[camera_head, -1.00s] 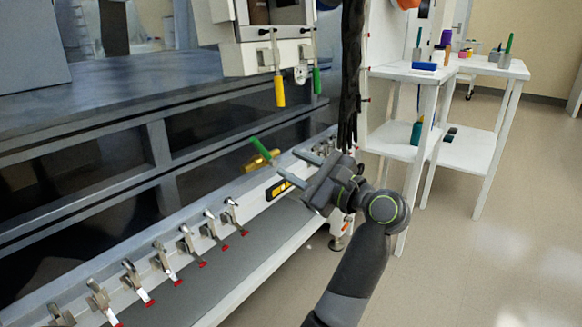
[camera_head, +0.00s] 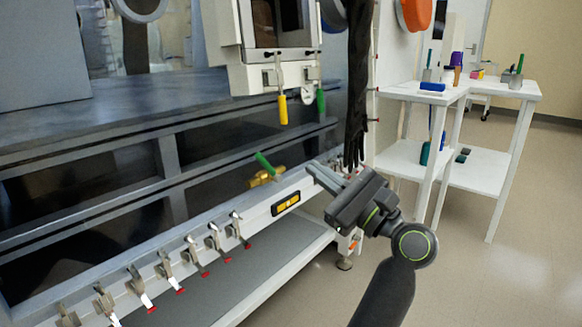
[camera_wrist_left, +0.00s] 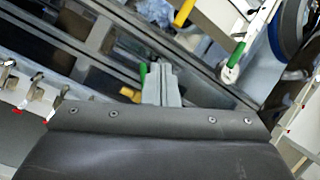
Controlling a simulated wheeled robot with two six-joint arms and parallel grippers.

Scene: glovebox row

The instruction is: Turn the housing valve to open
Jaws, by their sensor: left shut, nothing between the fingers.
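A brass valve (camera_head: 262,178) with a green lever (camera_head: 265,163) sits at the back of the white rail in the head view. The lever slants up to the left from the brass body. In the left wrist view the green lever (camera_wrist_left: 142,74) and a bit of the brass body (camera_wrist_left: 130,93) show just left of my fingers, which partly hide the valve. My left gripper (camera_head: 316,172) is shut and empty, to the right of the valve in the head view. I cannot tell whether it touches the lever. My right gripper is not in view.
A white box with a hanging yellow handle (camera_head: 283,109) and green handle (camera_head: 320,102) is above the valve. A black glove (camera_head: 357,90) hangs behind my gripper. Several metal clamps (camera_head: 198,255) line the rail. A white side table (camera_head: 470,92) stands right, with open floor before it.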

